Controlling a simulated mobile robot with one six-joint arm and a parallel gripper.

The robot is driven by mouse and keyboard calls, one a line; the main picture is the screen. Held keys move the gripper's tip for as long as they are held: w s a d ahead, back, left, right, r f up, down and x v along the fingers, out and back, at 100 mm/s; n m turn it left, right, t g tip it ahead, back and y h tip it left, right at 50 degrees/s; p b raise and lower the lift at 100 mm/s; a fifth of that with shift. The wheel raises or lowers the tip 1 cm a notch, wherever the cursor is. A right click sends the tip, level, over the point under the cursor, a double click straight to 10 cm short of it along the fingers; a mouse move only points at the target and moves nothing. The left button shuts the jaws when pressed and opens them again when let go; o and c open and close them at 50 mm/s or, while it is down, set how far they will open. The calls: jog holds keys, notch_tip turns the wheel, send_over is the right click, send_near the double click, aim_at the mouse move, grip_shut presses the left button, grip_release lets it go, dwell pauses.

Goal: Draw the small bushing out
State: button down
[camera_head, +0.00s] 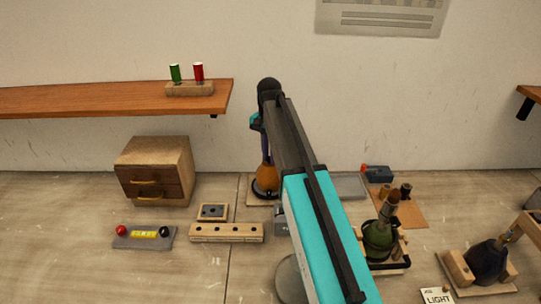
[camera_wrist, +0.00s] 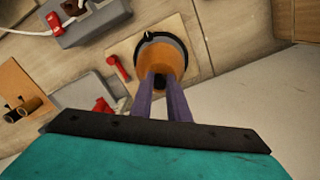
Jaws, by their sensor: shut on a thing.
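An orange lamp body (camera_head: 265,178) with a dark base stands on a pale board behind my arm; it also shows in the wrist view (camera_wrist: 171,64). My gripper (camera_wrist: 161,80) points down at the top of this body. Its two purple fingers are shut on a small dark piece (camera_wrist: 160,83), likely the small bushing, at the body's neck. Whether this piece is inside the neck or clear of it I cannot tell. In the head view my arm covers part of the scene, and the fingers (camera_head: 264,148) show only narrowly above the body.
A green bottle (camera_head: 377,241) in a wooden cradle and a dark bottle (camera_head: 487,263) stand at right. A brown mat (camera_head: 411,214) holds short cylinders. A holed wooden bar (camera_head: 226,232), a terminal block (camera_head: 143,238) and a drawer box (camera_head: 155,171) stand at left. A shelf (camera_head: 100,98) overhangs the left.

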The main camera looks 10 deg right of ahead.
jog(key=shift+r+p, duration=0.35)
jog(key=shift+r, duration=0.15)
dwell(0.6)
jog(key=shift+r+p, duration=1.25)
jog(key=shift+r, duration=0.75)
jog(key=shift+d, duration=0.1)
